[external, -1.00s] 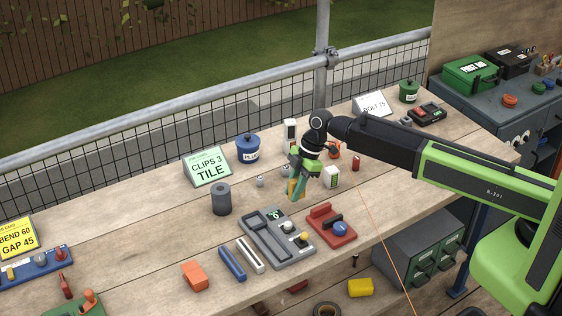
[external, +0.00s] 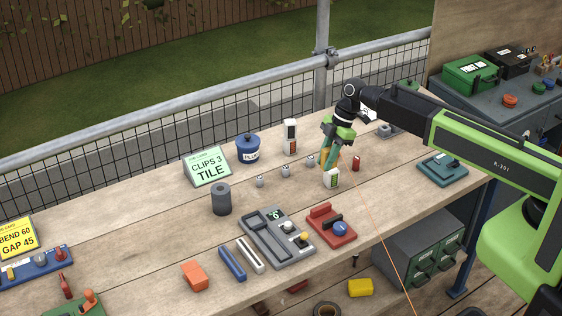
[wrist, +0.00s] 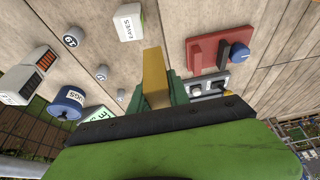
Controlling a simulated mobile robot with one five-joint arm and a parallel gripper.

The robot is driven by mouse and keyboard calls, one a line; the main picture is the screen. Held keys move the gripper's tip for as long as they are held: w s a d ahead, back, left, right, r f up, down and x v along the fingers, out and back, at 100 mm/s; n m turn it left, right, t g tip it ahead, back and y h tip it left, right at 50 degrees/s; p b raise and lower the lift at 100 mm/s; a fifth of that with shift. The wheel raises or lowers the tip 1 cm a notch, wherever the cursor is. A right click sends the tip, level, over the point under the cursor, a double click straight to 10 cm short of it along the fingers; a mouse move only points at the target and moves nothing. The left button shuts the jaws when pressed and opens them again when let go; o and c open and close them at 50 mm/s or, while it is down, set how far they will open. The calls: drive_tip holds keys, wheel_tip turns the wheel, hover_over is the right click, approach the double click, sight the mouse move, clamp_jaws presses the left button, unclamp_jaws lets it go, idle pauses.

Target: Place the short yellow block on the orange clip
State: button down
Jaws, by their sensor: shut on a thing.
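My gripper (external: 334,158) is shut on a yellow block (wrist: 155,72), which sticks out between its green fingertips (wrist: 158,92) in the wrist view. In the external view the gripper hangs above the back right half of the bench, just behind and above a white and green box (external: 331,179); the block is mostly hidden there by the fingers. An orange folded piece, which looks like the orange clip (external: 195,276), lies at the front edge of the bench, far to the left of the gripper. It is not recognisable in the wrist view.
A grey panel with knobs (external: 275,240), a blue bar (external: 232,264), a white bar (external: 250,255) and a red switch unit (external: 330,226) lie between gripper and clip. A dark cylinder (external: 221,199) and blue pot (external: 247,149) stand further back.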

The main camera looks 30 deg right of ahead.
drive_tip(key=shift+w+m+t, duration=0.25)
drive_tip(key=shift+m+t, duration=0.05)
drive_tip(key=shift+m, duration=0.5)
drive_tip(key=w+a+m+t, duration=0.2)
drive_tip(key=w+a+m, duration=0.2)
drive_tip(key=w, duration=0.3)
drive_tip(key=w+a+r+m+p, duration=0.1)
drive_tip(key=a+r+m+p, duration=0.1)
drive_tip(key=a, duration=1.1)
drive_tip(key=n+g+b, duration=0.1)
drive_tip(key=n+b, duration=0.2)
drive_tip(key=b, duration=0.2)
hover_over(190, 272)
drive_tip(key=f, duration=0.4)
drive_tip(key=shift+w+d+f, duration=0.15)
drive_tip(key=shift+d+f, duration=0.05)
drive_tip(key=shift+f, duration=0.15)
drive_tip(key=shift+s+a, duration=0.2)
drive_tip(key=shift+a, duration=0.15)
wheel_tip(190, 272, down, 4)
drive_tip(key=b, duration=0.4)
drive_tip(key=shift+f, duration=0.15)
drive_tip(key=shift+d+r, duration=0.1)
drive_tip(key=shift+r, duration=0.1)
drive_tip(key=shift+f, duration=0.15)
drive_tip(key=c, duration=1.2)
unclamp_jaws()
drive_tip(key=shift+c, duration=0.2)
